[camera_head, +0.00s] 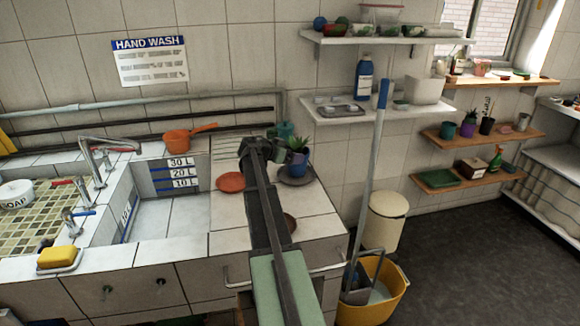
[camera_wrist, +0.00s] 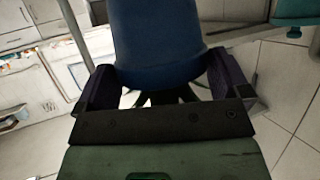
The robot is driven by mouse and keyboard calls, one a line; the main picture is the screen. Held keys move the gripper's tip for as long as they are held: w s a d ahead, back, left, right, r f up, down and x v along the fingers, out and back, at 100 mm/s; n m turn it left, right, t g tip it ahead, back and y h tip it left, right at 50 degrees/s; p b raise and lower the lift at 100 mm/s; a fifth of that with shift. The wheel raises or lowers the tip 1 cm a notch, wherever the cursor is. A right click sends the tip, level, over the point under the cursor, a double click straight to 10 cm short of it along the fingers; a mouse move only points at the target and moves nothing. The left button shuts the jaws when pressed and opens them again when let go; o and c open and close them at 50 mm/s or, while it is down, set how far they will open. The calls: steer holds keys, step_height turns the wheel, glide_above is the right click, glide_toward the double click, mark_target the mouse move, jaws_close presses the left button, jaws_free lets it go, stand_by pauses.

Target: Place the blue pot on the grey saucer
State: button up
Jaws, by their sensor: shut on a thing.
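The blue pot (camera_head: 299,161) holds a spiky green plant and is upright in the head view, at the right of the tiled counter. It overlaps the grey saucer (camera_head: 310,178) in that view; I cannot tell whether it touches the saucer or hangs just above it. My gripper (camera_head: 279,151) reaches it from the left, its far finger partly hidden. In the wrist view my gripper (camera_wrist: 163,82) is shut on the blue pot (camera_wrist: 155,42), with a dark finger on each side. The saucer cannot be made out in the wrist view.
A teal container (camera_head: 286,130) stands just behind the pot. An orange-red saucer (camera_head: 231,182) lies left of my arm, and a brown saucer (camera_head: 290,222) lies nearer the front, partly hidden. A blue-topped mop handle (camera_head: 371,170) rises right of the counter.

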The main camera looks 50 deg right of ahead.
steer(key=shift+f, duration=0.8)
steer(key=shift+r, duration=0.25)
steer(key=shift+f, duration=0.1)
steer(key=o, duration=1.2)
steer(key=shift+c, duration=0.2)
